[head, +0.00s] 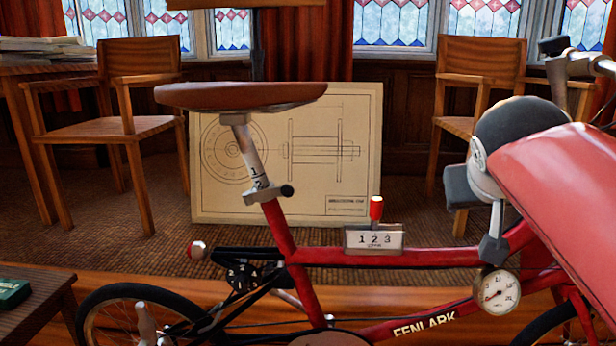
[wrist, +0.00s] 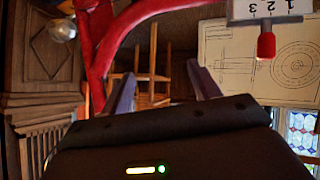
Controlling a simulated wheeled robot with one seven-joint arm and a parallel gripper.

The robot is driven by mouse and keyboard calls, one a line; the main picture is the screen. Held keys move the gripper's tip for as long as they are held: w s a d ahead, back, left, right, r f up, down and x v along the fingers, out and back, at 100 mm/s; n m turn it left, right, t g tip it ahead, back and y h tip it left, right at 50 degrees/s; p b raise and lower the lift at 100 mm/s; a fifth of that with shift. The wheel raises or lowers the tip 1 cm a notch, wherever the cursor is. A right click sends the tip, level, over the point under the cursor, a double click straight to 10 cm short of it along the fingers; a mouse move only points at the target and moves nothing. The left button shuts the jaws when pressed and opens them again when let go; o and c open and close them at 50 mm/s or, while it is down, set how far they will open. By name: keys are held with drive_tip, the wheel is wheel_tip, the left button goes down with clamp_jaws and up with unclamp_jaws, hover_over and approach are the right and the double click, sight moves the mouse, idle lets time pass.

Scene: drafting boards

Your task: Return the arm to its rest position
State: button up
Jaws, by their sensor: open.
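My gripper (wrist: 163,84) shows in the wrist view with its two grey fingers apart and nothing between them. I cannot make it out in the head view. The wrist view is upside down. In it, a red bicycle frame (wrist: 140,20) crosses the top, and a "1 2 3" plate (wrist: 268,9) with a red knob (wrist: 265,42) is at the upper right, apart from the fingers. In the head view the red bicycle frame (head: 370,257) fills the foreground, with the plate (head: 374,238) and its upright red knob (head: 376,208) on the top tube.
A brown saddle (head: 240,95) is at the upper left of the bicycle. A round dial (head: 497,291) and a large red panel (head: 565,175) are at the right. A drafting board (head: 225,200) leans behind, between two wooden chairs (head: 150,125) (head: 482,65). A low table (head: 30,310) is at the left.

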drive_tip(key=s+a+f+g+y, duration=0.1)
drive_tip(key=s+a+f, duration=0.2)
drive_tip(key=f, duration=0.5)
drive_tip(key=s+a+f+n+g+y, duration=0.1)
drive_tip(key=s+a+f+y, duration=0.1)
drive_tip(key=s+f, duration=0.4)
drive_tip(key=s+a+f+n+g+y, duration=0.1)
drive_tip(key=s+a+f, duration=0.4)
drive_tip(key=f, duration=0.5)
drive_tip(key=shift+g+y, duration=0.3)
drive_tip(key=shift+g, duration=0.2)
